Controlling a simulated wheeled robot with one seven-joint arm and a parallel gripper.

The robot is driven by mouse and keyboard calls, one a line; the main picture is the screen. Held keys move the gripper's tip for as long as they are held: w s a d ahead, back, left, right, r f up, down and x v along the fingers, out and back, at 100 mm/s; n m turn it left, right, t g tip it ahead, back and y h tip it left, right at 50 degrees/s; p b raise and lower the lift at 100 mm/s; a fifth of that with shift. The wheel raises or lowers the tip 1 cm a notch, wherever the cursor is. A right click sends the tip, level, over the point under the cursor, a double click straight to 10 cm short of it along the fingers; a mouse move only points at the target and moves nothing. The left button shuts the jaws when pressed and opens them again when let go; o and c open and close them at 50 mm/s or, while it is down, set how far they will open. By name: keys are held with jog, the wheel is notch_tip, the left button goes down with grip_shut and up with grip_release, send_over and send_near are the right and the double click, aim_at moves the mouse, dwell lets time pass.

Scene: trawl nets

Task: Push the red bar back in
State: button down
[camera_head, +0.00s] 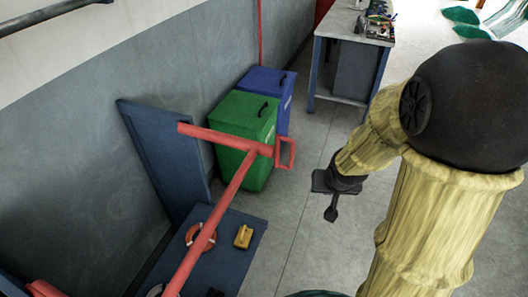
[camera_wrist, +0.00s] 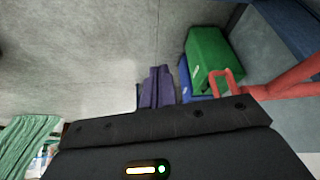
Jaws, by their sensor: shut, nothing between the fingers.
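The red bar (camera_head: 225,139) lies across the top of a slanting red post (camera_head: 215,215) in the head view. A square red loop handle (camera_head: 286,153) is at its right end. In the wrist view the loop (camera_wrist: 227,78) is to the right of my fingers, with part of the red frame running to the right edge. My gripper (camera_head: 332,213) is shut and empty, pointing down. In the head view it is to the right of the loop and lower in the picture, apart from it. How far the bar sticks out of its seat is not clear.
A green bin (camera_head: 245,115) and a blue bin (camera_head: 268,90) stand behind the bar by the grey wall. A blue table (camera_head: 225,265) holds a red-white ring (camera_head: 200,237) and a yellow object (camera_head: 243,237). A workbench (camera_head: 340,25) is farther back. Floor around my gripper is clear.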

jog(key=w+a+r+m+t+y+p, duration=0.15)
jog(key=w+r+y+p, duration=0.25)
jog(key=w+p, duration=0.5)
jog(key=a+y+p, duration=0.1)
jog(key=y, duration=0.1)
jog(key=s+a+m+g+y+p, duration=0.1)
jog(key=a+y+p, duration=0.1)
jog(key=a+g+y+p, duration=0.1)
jog(key=y+p, duration=0.1)
jog(key=shift+s+a+m+g, duration=0.15)
jog(key=shift+m+g, duration=0.1)
jog(key=shift+m, duration=0.1)
jog(key=shift+f, duration=0.1)
